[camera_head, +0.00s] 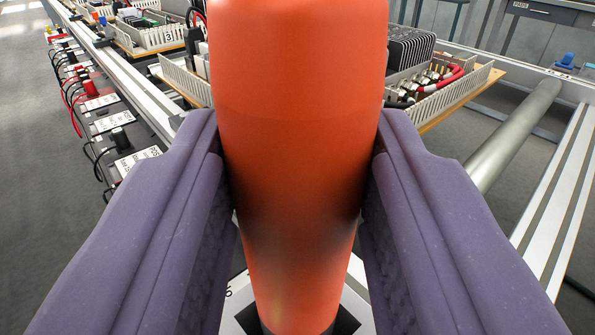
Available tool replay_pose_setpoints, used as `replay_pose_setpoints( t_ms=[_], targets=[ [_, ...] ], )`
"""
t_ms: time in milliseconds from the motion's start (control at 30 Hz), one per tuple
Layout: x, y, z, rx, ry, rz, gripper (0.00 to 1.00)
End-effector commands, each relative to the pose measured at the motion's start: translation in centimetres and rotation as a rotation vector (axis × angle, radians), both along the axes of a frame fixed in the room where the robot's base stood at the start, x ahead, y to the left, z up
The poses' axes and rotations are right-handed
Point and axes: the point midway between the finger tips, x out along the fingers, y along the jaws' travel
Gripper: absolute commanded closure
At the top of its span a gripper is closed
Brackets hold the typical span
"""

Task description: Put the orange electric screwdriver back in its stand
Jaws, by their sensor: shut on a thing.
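The orange electric screwdriver (300,110) is large in the middle of the view, close to the camera. My gripper (297,200) is shut on it, with one purple finger pressed against each side of its body. The screwdriver stands roughly upright in the picture and narrows toward the bottom. Its lower end meets a dark piece (345,322) over a white surface with some print. I cannot tell whether that dark piece is the stand, nor how the lower end sits in it. The fingers and the screwdriver hide much of what is below.
Boards with slotted wiring ducts and parts stand behind, at left (185,80) and right (445,90). A row of labelled plates with red and black plugs (120,140) runs along the left. A grey pipe (515,135) and aluminium rails (565,190) are at right.

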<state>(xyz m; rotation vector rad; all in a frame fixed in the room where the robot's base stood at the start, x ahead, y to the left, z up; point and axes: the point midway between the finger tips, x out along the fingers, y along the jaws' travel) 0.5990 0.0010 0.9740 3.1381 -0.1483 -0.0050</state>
Motion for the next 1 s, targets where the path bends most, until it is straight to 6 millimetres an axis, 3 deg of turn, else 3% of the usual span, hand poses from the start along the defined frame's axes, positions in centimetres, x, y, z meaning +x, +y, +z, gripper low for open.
replay_pose_setpoints(
  t_ms=[500, 800, 833, 933, 1000],
  targets=[
    [0.0, 0.0, -2.4, 0.001, -0.001, 0.000, 1.00],
    [0.0, 0.0, -2.5, 0.001, -0.002, 0.000, 1.00],
    [0.0, 0.0, -2.5, 0.001, -0.002, 0.000, 0.60],
    [0.0, 0.0, -2.5, 0.000, -0.002, 0.000, 0.37],
    [0.0, 0.0, -2.5, 0.000, -0.002, 0.000, 0.32]
  ],
)
